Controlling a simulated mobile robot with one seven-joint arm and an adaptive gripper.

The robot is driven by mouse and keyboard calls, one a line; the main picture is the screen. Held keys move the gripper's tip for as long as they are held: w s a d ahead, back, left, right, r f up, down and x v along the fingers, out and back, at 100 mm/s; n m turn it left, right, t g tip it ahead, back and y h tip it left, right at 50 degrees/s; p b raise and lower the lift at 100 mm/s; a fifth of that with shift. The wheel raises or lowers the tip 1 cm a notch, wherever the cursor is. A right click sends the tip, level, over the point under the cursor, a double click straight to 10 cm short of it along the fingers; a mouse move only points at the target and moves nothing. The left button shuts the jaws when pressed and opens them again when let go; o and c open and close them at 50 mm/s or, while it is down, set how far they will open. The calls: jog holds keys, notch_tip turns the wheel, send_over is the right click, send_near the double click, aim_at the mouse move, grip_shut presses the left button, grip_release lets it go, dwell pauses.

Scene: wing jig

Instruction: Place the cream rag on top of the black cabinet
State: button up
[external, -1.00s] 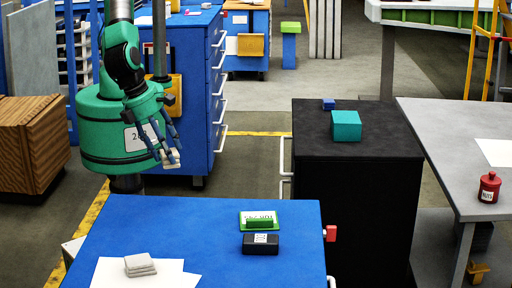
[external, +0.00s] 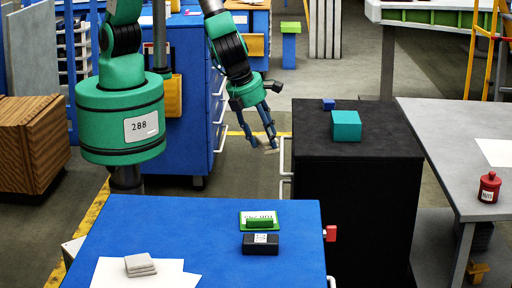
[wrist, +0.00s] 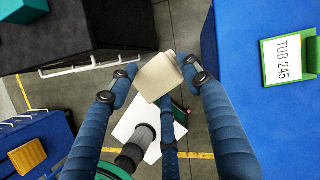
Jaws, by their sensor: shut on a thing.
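The cream rag (wrist: 158,76) is a small folded pad held between my gripper's fingers (wrist: 155,85) in the wrist view. In the external view my gripper (external: 264,146) hangs fingers down, shut on the rag (external: 271,151), of which only a pale edge shows. It is in the air just left of the black cabinet (external: 390,143), beyond the blue table. The cabinet also shows at the upper left of the wrist view (wrist: 90,25).
A blue table (external: 200,225) in front holds a grey folded stack (external: 140,264), a green labelled holder (external: 258,220) and a black block (external: 261,244). White handles (external: 284,168) project from the cabinet's left side. The cabinet top's front and right are clear. A grey table (external: 450,150) stands right.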

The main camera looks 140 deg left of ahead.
jog(key=s+a+n+p, duration=0.1)
jog(key=s+a, duration=0.2)
jog(key=a, duration=1)
jog(key=s+a+p, duration=0.2)
jog(key=a, duration=1.1)
jog(key=s+a+n+p, duration=0.1)
jog(key=s+a, duration=0.2)
jog(key=a, duration=1.1)
jog(key=shift+n+g, duration=0.7)
jog(key=s+a+f+p, duration=0.1)
jog(key=s+a, duration=0.7)
jog(key=s+a+f+p, duration=0.1)
jog(key=s+a+f, duration=0.1)
jog(key=s+a, duration=0.6)
jog(key=s+a+f+p, duration=0.1)
jog(key=s+a, duration=0.6)
jog(key=a, duration=0.3)
jog(key=shift+s+a+f+p, duration=0.2)
jog(key=shift+s+p, duration=0.1)
jog(key=shift+s, duration=0.1)
jog(key=shift+f, duration=0.5)
